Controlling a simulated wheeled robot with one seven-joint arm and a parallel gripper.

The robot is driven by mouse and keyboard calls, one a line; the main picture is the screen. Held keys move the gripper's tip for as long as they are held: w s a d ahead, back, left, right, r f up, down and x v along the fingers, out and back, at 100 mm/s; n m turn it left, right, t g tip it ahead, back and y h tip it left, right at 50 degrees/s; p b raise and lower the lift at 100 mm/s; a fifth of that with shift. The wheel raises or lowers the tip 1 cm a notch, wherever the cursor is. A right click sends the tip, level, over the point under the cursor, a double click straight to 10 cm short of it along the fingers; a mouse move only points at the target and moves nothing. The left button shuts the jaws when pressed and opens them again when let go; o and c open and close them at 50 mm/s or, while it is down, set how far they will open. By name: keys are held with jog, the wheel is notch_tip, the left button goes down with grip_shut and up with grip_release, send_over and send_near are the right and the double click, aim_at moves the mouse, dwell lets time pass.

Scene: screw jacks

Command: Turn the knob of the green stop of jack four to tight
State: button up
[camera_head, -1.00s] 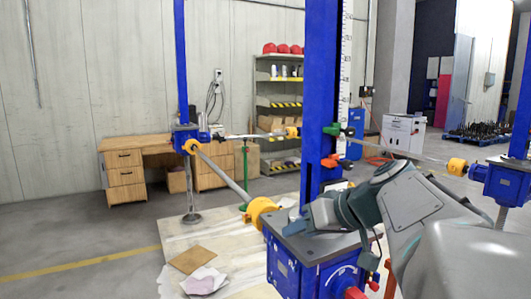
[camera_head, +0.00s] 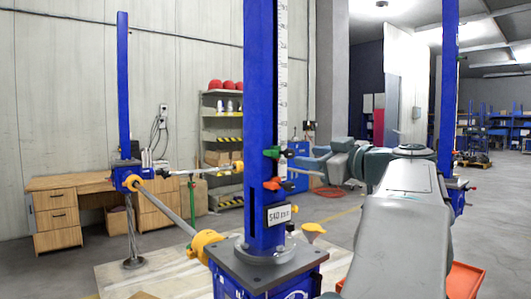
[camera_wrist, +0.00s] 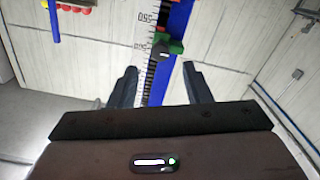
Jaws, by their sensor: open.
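The blue jack column (camera_head: 262,105) rises close in front of me, with a white scale along its side. The green stop (camera_head: 271,152) is clamped on the column, and its dark knob (camera_head: 289,153) sticks out to the right. In the wrist view the green stop (camera_wrist: 175,47) is ahead, with the round dark knob (camera_wrist: 160,49) facing me. My gripper (camera_wrist: 160,80) is open and empty, its fingers to either side of the column and short of the knob. In the head view my gripper (camera_head: 300,160) reaches in from the right, about level with the stop.
A red stop (camera_head: 272,184) with its own knob sits below the green one. A small sign (camera_head: 278,214) hangs lower; its text is unclear. A yellow coupling (camera_head: 204,245) and shaft lead left to another jack (camera_head: 130,178). A desk (camera_head: 58,212) and shelves (camera_head: 222,130) stand behind.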

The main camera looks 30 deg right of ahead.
aim_at(291, 154)
jog(key=w, duration=0.4)
jog(key=w+p, duration=0.1)
jog(key=w, duration=0.1)
jog(key=shift+w+a, duration=0.1)
jog(key=shift+a, duration=0.2)
grip_shut()
